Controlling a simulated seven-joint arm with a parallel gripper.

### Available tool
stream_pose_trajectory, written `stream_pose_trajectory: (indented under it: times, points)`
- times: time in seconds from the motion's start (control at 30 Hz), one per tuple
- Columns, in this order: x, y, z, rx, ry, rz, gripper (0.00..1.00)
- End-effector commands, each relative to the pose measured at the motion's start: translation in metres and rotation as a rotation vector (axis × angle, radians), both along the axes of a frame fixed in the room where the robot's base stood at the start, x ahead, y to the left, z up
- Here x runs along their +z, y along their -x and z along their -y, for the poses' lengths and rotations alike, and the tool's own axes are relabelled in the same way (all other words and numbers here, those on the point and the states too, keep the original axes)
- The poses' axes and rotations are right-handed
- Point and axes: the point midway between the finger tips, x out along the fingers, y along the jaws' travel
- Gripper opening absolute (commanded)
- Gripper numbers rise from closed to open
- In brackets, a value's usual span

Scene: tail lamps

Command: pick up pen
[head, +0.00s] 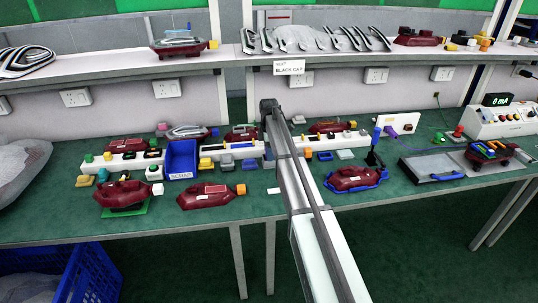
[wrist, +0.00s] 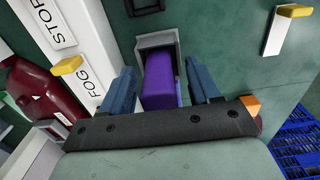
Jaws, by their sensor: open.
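I cannot pick out a pen for sure in either view. An upright blue-and-black stick (head: 375,140) stands right of my arm in the head view. In the wrist view my gripper (wrist: 158,69) is open, with a blue finger on each side of a purple block (wrist: 160,80). The block sits at a grey, socket-like frame (wrist: 157,41). A narrow gap shows beside the block; contact with the fingers is hard to tell. My arm hides part of the bench in the head view, and my fingertips are not clear there.
A white box with STOP and FOG labels (wrist: 90,75) and a dark red lamp (wrist: 45,93) lie left in the wrist view. Several red lamps, a blue bin (head: 181,160) and a metal-edged tray (head: 430,170) crowd the green bench (head: 250,205). Its front strip is mostly clear.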

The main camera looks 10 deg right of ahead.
Motion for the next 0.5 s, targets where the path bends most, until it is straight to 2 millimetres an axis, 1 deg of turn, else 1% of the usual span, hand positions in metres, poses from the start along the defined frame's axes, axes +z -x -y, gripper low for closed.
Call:
stream_pose_trajectory:
  times: [0.1,0.5]
  points:
    - [0.0003,-0.0001,0.0000,0.000,0.000,0.000,0.62]
    - [0.0004,-0.0001,0.0000,0.000,0.000,0.000,0.23]
